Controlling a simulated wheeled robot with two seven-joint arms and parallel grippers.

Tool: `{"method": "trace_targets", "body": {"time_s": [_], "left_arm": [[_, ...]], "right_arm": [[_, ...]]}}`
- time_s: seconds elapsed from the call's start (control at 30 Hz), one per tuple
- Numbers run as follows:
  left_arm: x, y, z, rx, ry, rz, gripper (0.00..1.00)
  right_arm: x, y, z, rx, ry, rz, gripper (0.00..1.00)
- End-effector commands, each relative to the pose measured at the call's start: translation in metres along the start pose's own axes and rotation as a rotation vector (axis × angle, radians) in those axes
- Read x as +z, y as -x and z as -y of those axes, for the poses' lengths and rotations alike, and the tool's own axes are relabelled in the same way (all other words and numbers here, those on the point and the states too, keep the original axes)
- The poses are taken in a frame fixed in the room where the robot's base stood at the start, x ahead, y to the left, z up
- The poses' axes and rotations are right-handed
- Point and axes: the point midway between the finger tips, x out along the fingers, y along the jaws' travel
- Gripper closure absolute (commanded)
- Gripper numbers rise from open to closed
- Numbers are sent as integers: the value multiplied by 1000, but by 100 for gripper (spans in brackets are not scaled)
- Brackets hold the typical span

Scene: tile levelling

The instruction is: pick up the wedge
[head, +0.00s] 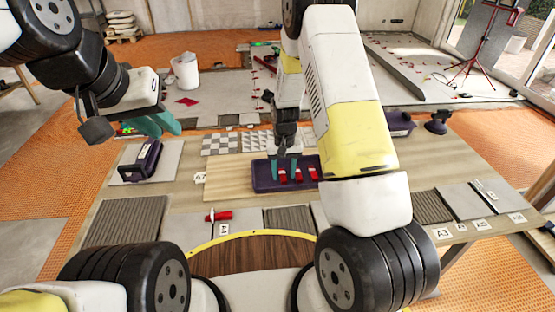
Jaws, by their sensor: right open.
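Several red wedges sit in a dark purple tray (262,184) on the work table. The leftmost wedge (283,177) shows between the teal fingertips of my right gripper. The other wedges (299,176) stand to its right in the same tray. My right gripper (284,168) points down over the tray, its fingers apart on either side of the leftmost wedge. I cannot tell whether they touch it. My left gripper (160,124) is raised at the upper left, away from the tray; its finger gap is not clear.
A red-handled tool (218,216) lies at the table's near side. A purple and black device (142,161) lies on a grey tile at the left. Patterned tiles (221,144) lie behind the tray. A black suction cup (437,122) stands at the far right. A white bucket (186,71) stands beyond.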

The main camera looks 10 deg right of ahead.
Motion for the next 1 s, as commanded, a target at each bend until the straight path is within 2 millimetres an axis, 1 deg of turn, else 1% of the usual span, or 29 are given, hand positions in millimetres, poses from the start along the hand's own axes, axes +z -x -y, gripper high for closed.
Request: {"method": "trace_targets", "body": {"time_s": [0.03,0.13,0.37,0.4,0.47,0.6,0.63,1.0], "left_arm": [[0,0,0,0,0,0,75],[0,0,0,0,0,0,75],[0,0,0,0,0,0,75],[0,0,0,0,0,0,75],[0,0,0,0,0,0,75],[0,0,0,0,0,0,75],[0,0,0,0,0,0,75],[0,0,0,0,0,0,75]], "right_arm": [[0,-8,0,0,0,2,55],[0,-16,0,0,0,0,55],[0,-17,0,-1,0,-1,55],[0,-17,0,-1,0,-1,58],[0,-17,0,-1,0,-1,70],[0,-17,0,-1,0,-1,98],[0,-17,0,-1,0,-1,100],[0,-15,0,-1,0,-2,100]]}}
